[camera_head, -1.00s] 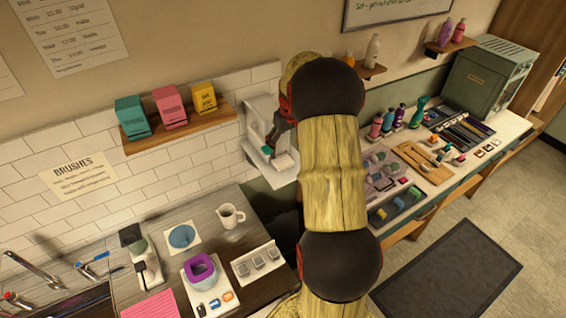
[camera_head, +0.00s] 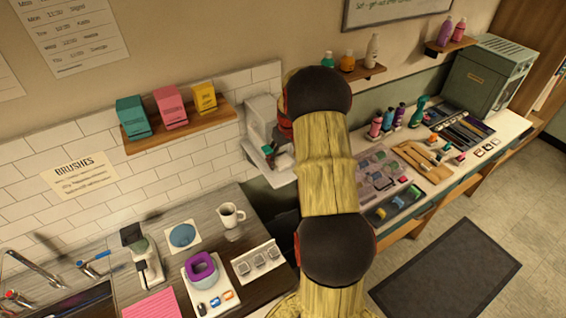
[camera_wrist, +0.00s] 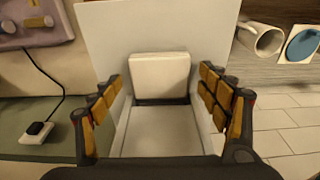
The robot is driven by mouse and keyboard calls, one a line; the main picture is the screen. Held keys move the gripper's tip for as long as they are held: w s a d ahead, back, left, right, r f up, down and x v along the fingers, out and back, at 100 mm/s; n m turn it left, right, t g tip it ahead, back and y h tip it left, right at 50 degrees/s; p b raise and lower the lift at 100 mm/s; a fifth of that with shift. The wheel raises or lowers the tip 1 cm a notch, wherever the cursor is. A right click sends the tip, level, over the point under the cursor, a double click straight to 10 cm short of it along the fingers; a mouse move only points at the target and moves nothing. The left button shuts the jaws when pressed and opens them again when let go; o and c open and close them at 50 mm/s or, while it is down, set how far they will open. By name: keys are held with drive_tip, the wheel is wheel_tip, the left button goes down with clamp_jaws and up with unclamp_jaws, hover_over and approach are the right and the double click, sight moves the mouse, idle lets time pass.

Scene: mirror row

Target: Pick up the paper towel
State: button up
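A white block, which looks like the paper towel (camera_wrist: 160,76), sits in a pale tray-like holder (camera_wrist: 160,132) in the wrist view. There is a visible gap on both sides, and nothing is held. In the head view my arm hides part of the unit's right side.
A white mug (camera_head: 231,215) stands on the left counter, near a blue disc (camera_head: 182,236). A shelf with boxes (camera_head: 170,108) is left of the wall unit. A crowded workbench (camera_head: 400,205) is on the right. A black plug (camera_wrist: 37,132) shows in the wrist view.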

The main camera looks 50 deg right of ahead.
drive_tip(key=shift+c, duration=1.2)
drive_tip(key=c, duration=0.4)
drive_tip(key=shift+c, duration=0.5)
drive_tip(key=shift+r, duration=0.1)
wheel_tip(320, 180, up, 28)
drive_tip(key=b, duration=0.1)
drive_tip(key=shift+o, duration=1.2)
drive_tip(key=c, duration=0.5)
